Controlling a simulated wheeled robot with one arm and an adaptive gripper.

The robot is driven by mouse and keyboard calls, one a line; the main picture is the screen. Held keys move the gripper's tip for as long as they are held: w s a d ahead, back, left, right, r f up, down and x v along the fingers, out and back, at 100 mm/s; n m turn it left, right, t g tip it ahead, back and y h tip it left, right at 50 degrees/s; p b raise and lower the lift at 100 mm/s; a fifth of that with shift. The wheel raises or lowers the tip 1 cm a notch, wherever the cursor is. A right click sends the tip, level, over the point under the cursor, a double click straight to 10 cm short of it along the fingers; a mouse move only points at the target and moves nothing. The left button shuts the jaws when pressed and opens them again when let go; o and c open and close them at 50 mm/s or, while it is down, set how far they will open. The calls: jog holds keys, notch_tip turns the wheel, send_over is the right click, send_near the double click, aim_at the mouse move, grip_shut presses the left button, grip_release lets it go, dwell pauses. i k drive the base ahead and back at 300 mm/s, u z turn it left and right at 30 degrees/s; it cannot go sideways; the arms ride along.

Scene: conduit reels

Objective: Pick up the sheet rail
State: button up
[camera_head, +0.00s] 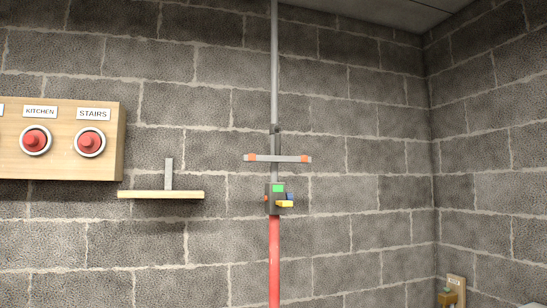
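A thin grey horizontal bar with orange ends (278,158) crosses in front of the vertical pipe, at the middle of the view. It looks most like the sheet rail, but no label confirms this. It appears level. How it is fixed to the pipe cannot be made out. My gripper is not in view, so its state and its distance from the bar do not show.
Below the bar, a dark block with coloured parts (275,201) sits on the pipe, which is grey above (274,60) and red below (274,265). Left are a small wooden shelf (140,195) and a board with red knobs (108,130). A wooden plate (457,284) is low right.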

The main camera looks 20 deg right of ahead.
aim_at(278, 157)
jog(key=z, duration=1.9)
jog(key=i, duration=1.75)
jog(key=u, duration=2.65)
